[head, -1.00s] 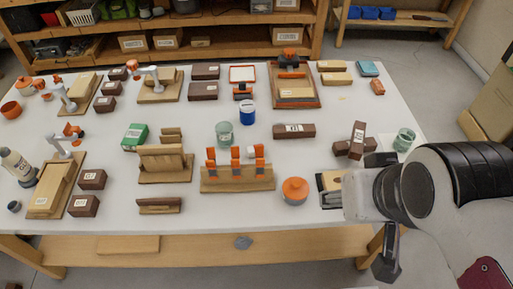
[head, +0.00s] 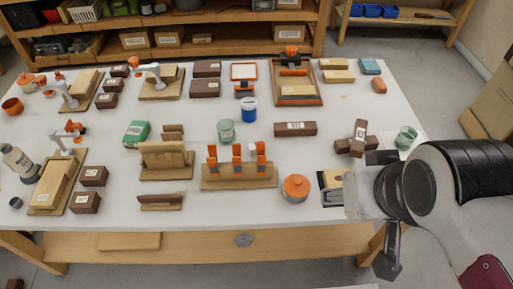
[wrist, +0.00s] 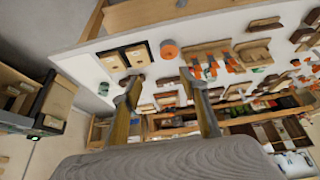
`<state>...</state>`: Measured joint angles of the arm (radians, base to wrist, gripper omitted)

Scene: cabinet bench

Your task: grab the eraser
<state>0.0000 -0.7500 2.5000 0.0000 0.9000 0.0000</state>
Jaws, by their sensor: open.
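I cannot tell for certain which item is the eraser. A small rounded orange block (head: 379,86) lies at the table's back right, next to a teal block (head: 370,66). A black-edged tray with pale wooden pieces (head: 329,181) lies at the front right, partly hidden by my arm in the head view. It also shows in the wrist view (wrist: 124,58) as two pale blocks in black surrounds. My gripper (wrist: 162,78) is open and empty, its two fingers wide apart, near that tray. In the head view my wrist largely hides the fingers.
An orange-lidded pot (head: 296,188) stands left of the tray. Stacked brown blocks (head: 357,139) and a green glass jar (head: 405,138) lie behind it. A wooden rack with orange clips (head: 238,176) stands further left. Bare white tabletop (head: 335,105) lies toward the back right.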

